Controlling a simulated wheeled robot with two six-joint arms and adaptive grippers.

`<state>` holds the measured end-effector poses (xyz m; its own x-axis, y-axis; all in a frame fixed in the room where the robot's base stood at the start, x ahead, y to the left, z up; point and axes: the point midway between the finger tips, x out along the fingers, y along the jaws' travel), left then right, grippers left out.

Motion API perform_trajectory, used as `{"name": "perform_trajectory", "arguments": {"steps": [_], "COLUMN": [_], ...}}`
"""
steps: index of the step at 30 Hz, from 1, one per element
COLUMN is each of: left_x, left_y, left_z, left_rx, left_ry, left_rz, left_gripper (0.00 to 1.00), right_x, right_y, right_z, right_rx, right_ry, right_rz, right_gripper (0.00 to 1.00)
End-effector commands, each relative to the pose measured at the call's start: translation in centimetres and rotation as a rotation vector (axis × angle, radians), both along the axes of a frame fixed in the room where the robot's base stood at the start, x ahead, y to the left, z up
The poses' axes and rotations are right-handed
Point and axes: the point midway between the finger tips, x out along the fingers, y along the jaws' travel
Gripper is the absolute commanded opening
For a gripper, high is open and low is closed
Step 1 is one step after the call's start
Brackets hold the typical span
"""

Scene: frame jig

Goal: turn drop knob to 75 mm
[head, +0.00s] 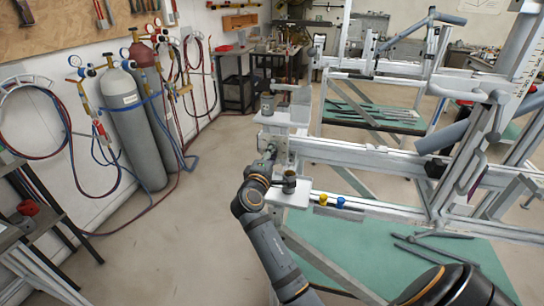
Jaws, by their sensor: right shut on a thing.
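The frame jig (350,152) is a pale metal rail structure filling the middle and right of the head view. My right arm rises from the bottom, and its dark right gripper (267,156) is at the left end of the jig, beside the end of the rail. It is shut on a small part there, which I take to be the drop knob; the fingers mostly hide it. Any scale reading at the knob is too small to read. My left gripper is not in view.
A yellow knob (323,199) and blue knob (340,202) sit on the lower rail. Gas cylinders (135,125) stand left; floor between is clear.

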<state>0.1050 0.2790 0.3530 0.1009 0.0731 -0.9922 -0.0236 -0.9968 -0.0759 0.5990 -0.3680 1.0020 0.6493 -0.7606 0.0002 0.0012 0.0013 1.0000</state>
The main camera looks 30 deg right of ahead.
Motion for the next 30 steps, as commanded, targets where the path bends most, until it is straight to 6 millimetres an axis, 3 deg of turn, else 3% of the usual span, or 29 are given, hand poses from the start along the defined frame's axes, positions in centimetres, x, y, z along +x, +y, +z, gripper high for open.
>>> {"name": "perform_trajectory", "arguments": {"steps": [10,11,15,30], "left_x": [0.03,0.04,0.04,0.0], "left_y": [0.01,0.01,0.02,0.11], "left_z": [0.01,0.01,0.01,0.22], "left_rx": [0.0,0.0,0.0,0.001], "left_ry": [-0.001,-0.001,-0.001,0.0], "left_rz": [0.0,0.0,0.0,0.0], "left_gripper": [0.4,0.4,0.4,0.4], "right_x": [0.03,0.04,0.03,0.0], "right_y": [0.0,0.0,0.0,0.0], "right_z": [0.23,0.23,0.19,0.15], "right_rx": [0.0,0.0,0.0,-0.004], "right_ry": [-0.006,-0.006,-0.004,0.005], "right_rz": [0.001,0.001,0.001,0.0], "right_gripper": [0.03,0.36,0.55,0.57]}}
